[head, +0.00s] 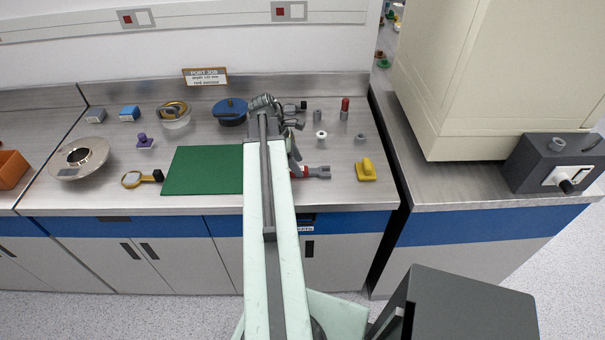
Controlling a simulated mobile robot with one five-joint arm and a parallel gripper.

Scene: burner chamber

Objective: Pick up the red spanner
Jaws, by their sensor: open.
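The red spanner (300,171) lies on the steel bench near its front edge, just right of my arm. Its red part is beside the arm and its grey forked end (323,171) points right. Its left end is partly hidden by my arm. My gripper (293,117) is over the bench, farther back than the spanner and apart from it. It is open. The fingertips are small in the head view and hard to tell from the dark items behind them.
A green mat (205,170) lies left of my arm. A yellow object (366,170), a red-topped item (345,109) and small grey parts (360,139) stand to the right. A magnifier (134,179) and metal flange (80,158) are left. A cream cabinet (460,80) rises at right.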

